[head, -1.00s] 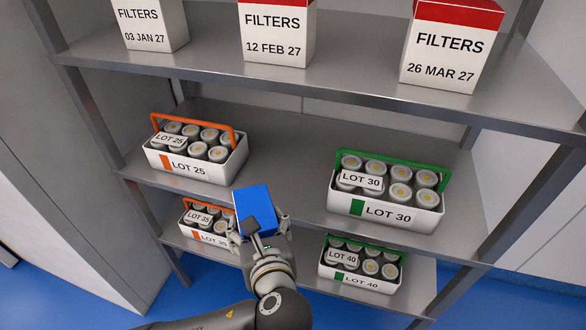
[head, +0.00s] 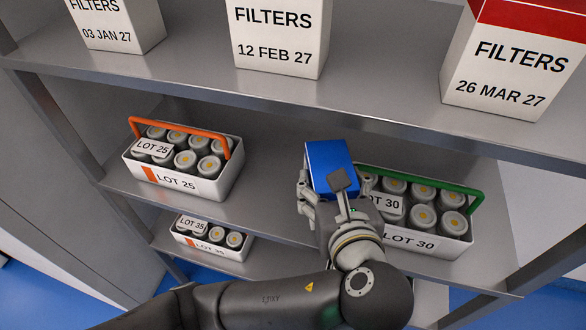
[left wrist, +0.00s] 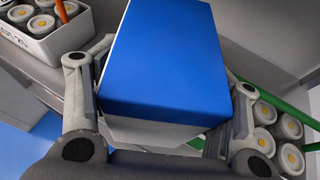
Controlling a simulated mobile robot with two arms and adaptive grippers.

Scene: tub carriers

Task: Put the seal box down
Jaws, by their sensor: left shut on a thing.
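The seal box (head: 330,164) is blue on top with a pale lower part. My left gripper (head: 334,190) is shut on it, with a finger on each side. In the head view it is in front of the middle shelf, overlapping the left end of the LOT 30 carrier. In the left wrist view the seal box (left wrist: 165,60) fills the middle between the fingers (left wrist: 160,100). Whether its underside touches anything is hidden. My right gripper is not in view.
The LOT 25 carrier (head: 205,188) with an orange handle and the LOT 30 carrier (head: 425,245) with a green handle stand on the middle shelf (head: 262,205). Bare shelf lies between them. The LOT 35 carrier (head: 232,253) is below. Several FILTERS boxes (head: 278,45) stand above.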

